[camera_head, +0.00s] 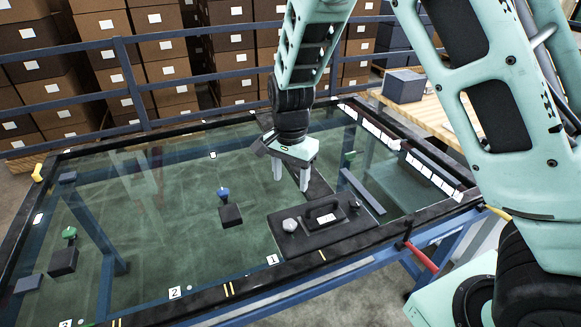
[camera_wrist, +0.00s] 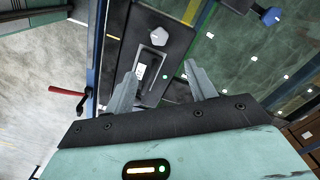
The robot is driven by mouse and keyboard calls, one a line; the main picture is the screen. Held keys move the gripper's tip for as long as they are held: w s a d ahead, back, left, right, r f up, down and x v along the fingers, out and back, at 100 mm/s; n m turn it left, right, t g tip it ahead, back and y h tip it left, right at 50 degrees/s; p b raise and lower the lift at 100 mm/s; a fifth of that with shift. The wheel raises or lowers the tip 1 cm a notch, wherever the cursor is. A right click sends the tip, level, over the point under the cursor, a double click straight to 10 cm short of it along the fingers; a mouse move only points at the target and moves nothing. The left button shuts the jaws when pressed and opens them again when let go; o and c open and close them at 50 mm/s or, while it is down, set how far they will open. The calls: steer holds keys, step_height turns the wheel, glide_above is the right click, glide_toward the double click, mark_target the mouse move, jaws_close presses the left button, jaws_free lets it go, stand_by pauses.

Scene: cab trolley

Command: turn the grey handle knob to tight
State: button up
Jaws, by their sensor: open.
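A dark plate (camera_head: 330,236) with a raised handle (camera_head: 325,214) lies on the glass near the front edge. A light grey knob (camera_head: 290,225) stands at its left end, and a smaller dark knob (camera_head: 355,205) at its right end. In the wrist view the grey knob (camera_wrist: 158,35) shows faceted at the top, beyond the handle (camera_wrist: 150,66). My gripper (camera_head: 291,182) is open and empty, fingers pointing down, above and behind the plate. In the wrist view my gripper (camera_wrist: 161,72) straddles the handle end of the plate, apart from the grey knob. I cannot tell the knob's tightness.
A blue knob (camera_head: 223,193) and a green knob (camera_head: 69,234) stand on dark blocks farther left. A red lever (camera_head: 421,256) sticks out at the front right edge. Blue rails (camera_head: 190,78) and stacked cartons stand behind. The glass between the blocks is mostly clear.

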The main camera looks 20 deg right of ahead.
steer(key=shift+r, duration=1.4)
steer(key=s+a+r+n, duration=0.2)
steer(key=s+n, duration=0.4)
steer(key=s, duration=0.3)
steer(key=s+a+r+n, duration=0.3)
steer(key=s+n, duration=0.3)
steer(key=s, duration=0.3)
steer(key=s+a+r+n, duration=0.2)
steer(key=s+n, duration=0.4)
steer(key=s, duration=0.3)
steer(key=shift+a+r+n+y, duration=0.15)
steer(key=shift+a+n+y, duration=0.05)
steer(key=shift+n+y, duration=0.1)
